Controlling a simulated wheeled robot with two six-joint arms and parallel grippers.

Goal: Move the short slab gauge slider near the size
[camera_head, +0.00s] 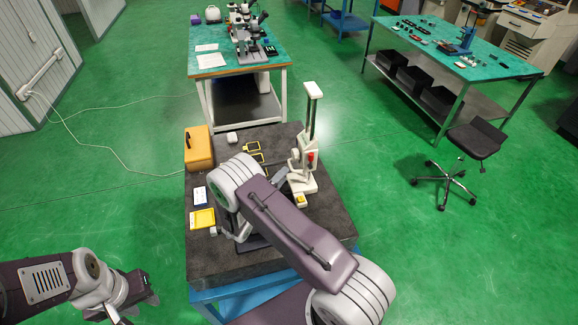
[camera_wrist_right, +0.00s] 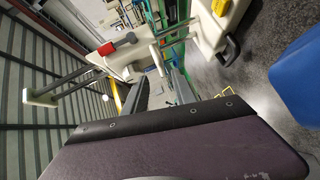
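A white upright gauge stands at the right back of the dark slab, its column (camera_head: 312,112) topped by a flat plate. Its white slider (camera_head: 303,158) with a red part sits low on the column, above the white base (camera_head: 303,184). In the right wrist view the gauge appears sideways, with the red part (camera_wrist_right: 117,43) upper left and the base (camera_wrist_right: 215,25) at the top. My right gripper (camera_head: 282,176) is just left of the gauge; its two dark fingers (camera_wrist_right: 160,88) are apart, and contact with the slider cannot be told. My left gripper (camera_head: 138,300) is off the slab, lower left.
On the slab (camera_head: 265,137) are an orange case (camera_head: 199,148), a white-screened device (camera_head: 199,195), a yellow item (camera_head: 202,218) and yellow-framed pieces (camera_head: 253,147). My right arm covers the slab's middle.

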